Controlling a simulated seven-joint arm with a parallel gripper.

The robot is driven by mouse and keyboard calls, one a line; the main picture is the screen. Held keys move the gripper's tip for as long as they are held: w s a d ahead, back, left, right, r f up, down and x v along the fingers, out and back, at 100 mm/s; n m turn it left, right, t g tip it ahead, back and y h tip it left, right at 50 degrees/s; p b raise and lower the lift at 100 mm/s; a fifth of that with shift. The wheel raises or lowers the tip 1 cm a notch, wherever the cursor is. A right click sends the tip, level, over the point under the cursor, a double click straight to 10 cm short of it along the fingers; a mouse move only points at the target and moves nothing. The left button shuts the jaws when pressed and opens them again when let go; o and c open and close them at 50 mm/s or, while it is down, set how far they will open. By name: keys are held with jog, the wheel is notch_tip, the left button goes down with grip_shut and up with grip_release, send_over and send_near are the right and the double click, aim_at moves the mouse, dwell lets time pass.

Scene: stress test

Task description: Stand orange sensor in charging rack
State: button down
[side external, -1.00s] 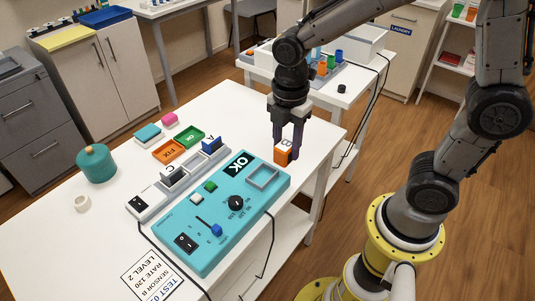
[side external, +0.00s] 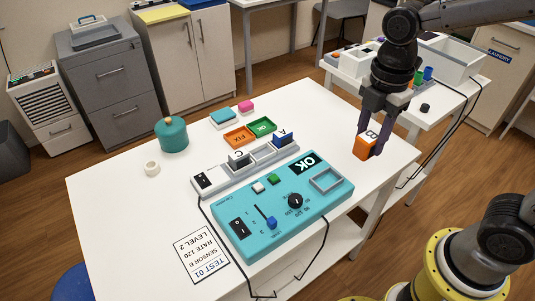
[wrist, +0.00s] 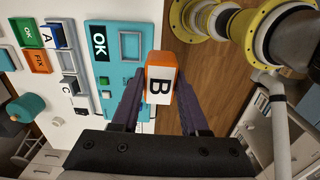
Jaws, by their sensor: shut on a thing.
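The orange sensor (side external: 363,148), a block with a white face marked B, is held between the fingers of my gripper (side external: 372,138). My gripper is shut on it, above the right part of the white table, beyond the teal panel. The wrist view shows the sensor (wrist: 160,80) with its B face toward the camera.
The teal panel (side external: 262,222) has an OK display, a dial, a slider and an empty square recess (side external: 326,180). Orange FIX (side external: 238,136) and green OK (side external: 262,127) trays lie behind the rack. A teal canister (side external: 172,136) and printed test card (side external: 201,254) are on the table.

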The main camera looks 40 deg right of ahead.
jog(key=w+a+f, duration=0.2)
jog(key=w+f, duration=0.2)
jog(key=w, duration=0.4)
jog(key=w+a+f, duration=0.2)
jog(key=w+f, duration=0.3)
jog(key=w, duration=0.4)
jog(key=w+a+f, duration=0.3)
jog(key=w+f, duration=0.2)
jog(key=w, duration=0.4)
jog(key=shift+w+f, duration=0.45)
jog(key=shift+f, duration=0.05)
jog(key=shift+w+a+f, duration=0.1)
jog(key=shift+w+f, duration=0.05)
jog(key=shift+f, duration=1.55)
jog(key=shift+f, duration=0.15)
jog(key=shift+c, duration=2.1)
grip_release()
